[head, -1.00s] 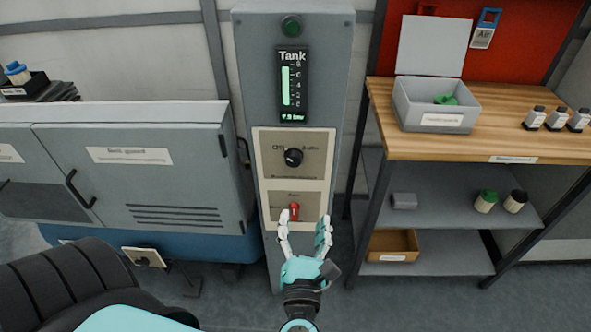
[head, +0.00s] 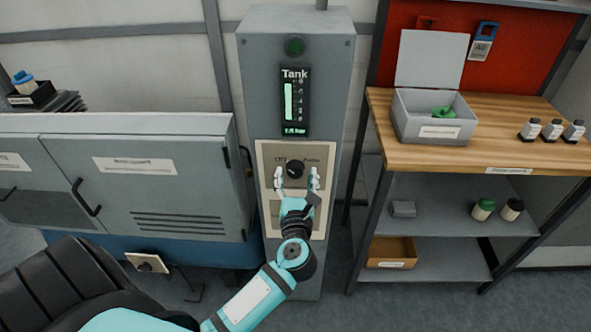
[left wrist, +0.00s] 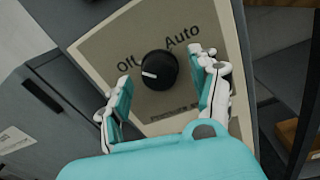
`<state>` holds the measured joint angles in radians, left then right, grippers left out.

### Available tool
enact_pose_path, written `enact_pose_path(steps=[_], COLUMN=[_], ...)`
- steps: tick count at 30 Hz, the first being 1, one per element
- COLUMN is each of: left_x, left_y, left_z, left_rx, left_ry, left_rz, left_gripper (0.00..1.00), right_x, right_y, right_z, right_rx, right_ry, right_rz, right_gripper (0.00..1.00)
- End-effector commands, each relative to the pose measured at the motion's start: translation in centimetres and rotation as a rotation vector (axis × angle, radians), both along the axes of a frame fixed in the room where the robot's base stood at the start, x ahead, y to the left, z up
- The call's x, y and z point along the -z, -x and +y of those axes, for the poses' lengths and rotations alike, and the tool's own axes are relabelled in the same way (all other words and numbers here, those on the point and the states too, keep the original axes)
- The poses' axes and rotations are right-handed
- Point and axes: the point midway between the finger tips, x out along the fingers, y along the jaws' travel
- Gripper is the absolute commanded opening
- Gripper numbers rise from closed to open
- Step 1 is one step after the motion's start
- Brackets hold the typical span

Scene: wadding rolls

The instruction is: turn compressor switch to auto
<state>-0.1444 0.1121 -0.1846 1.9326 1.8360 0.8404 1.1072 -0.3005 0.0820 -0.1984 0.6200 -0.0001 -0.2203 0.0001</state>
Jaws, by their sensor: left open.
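The compressor switch is a round black knob (head: 295,169) on a beige plate (head: 265,157) of the grey tank column (head: 257,95). In the left wrist view the knob (left wrist: 157,70) sits between the labels "Off" and "Auto", and its white mark points left, to the Off side. My left gripper (head: 297,176) is open, its fingers on either side of and just below the knob. In the left wrist view the open fingers (left wrist: 162,80) flank the knob without visible contact. The red lower switch is hidden behind my gripper. My right gripper is not in view.
A tank gauge (head: 295,102) and a dark green lamp (head: 296,46) are above the switch. A grey cabinet (head: 165,185) stands left of the column. A wooden-topped bench (head: 495,152) with an open grey box (head: 405,127) stands to the right.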

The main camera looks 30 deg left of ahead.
Motion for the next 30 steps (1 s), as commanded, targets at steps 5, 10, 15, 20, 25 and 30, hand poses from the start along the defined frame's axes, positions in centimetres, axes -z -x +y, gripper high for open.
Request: enact_pose_path(steps=[5,10,15,20,25,30], left_x=[-0.02,0.05,0.05,0.04,0.04,0.03], left_y=[-1.25,-1.46,-1.45,-1.43,-1.43,-1.42], left_z=[0.88,1.04,1.02,1.00,1.00,0.99], left_rx=[0.000,0.000,0.000,0.000,0.000,0.000], left_ry=[-0.002,0.000,0.000,0.000,0.000,-0.001], left_rz=[0.001,0.001,0.001,0.001,0.001,0.002], left_gripper=[0.62,0.62,0.60,0.39,0.16,0.07], right_x=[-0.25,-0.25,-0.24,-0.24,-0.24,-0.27], right_y=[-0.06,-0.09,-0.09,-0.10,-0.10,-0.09], right_z=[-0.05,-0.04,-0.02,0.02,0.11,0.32], right_rx=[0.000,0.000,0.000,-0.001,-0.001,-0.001], right_ry=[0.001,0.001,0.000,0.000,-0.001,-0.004], right_rz=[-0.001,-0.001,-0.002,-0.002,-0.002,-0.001], right_gripper=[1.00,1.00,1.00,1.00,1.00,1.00])
